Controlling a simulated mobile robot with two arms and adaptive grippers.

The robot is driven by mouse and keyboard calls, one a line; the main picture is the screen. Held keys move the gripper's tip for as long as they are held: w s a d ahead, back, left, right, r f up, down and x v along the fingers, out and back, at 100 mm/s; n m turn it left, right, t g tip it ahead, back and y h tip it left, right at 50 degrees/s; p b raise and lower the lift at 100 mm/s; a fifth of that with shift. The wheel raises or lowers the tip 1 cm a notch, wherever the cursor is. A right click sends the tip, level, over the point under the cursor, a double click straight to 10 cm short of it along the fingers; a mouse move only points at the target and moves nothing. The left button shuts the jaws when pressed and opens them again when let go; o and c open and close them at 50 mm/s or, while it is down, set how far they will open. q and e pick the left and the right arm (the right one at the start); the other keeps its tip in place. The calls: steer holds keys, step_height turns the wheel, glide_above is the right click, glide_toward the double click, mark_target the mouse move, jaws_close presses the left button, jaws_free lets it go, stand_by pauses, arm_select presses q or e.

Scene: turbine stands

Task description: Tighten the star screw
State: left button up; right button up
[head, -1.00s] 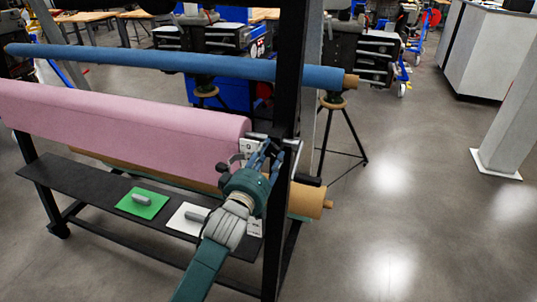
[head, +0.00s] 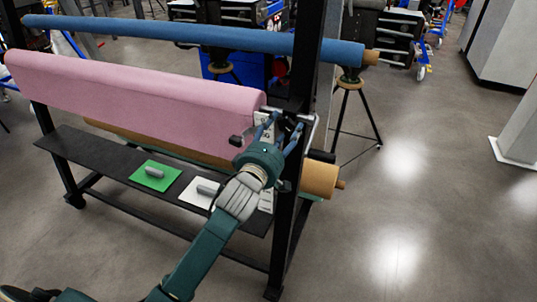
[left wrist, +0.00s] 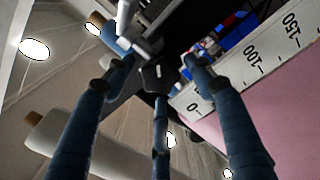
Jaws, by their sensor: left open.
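The star screw (left wrist: 157,76) appears as a dark knob on a metal fitting in the left wrist view. It sits between the spread fingers of my left gripper (left wrist: 160,72); I cannot tell whether any finger touches it. In the head view my left gripper (head: 284,130) is at the right end of the pink roll (head: 140,90), beside the black upright post (head: 302,95). The fingers are open there, and the screw is hidden or too small to make out. My right gripper is out of view.
A white ruler (left wrist: 245,68) runs beside the pink roll in the left wrist view. In the head view, a blue roll (head: 200,35) lies above and a brown roll (head: 318,179) below. The black shelf (head: 90,150) holds a green pad (head: 157,176) and a white pad (head: 199,193).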

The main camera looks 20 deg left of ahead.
arm_select(q)
steer(key=s+b, duration=0.2)
steer(key=s, duration=0.8)
steer(key=shift+s+a+b, duration=0.2)
steer(key=shift+s+b, duration=0.2)
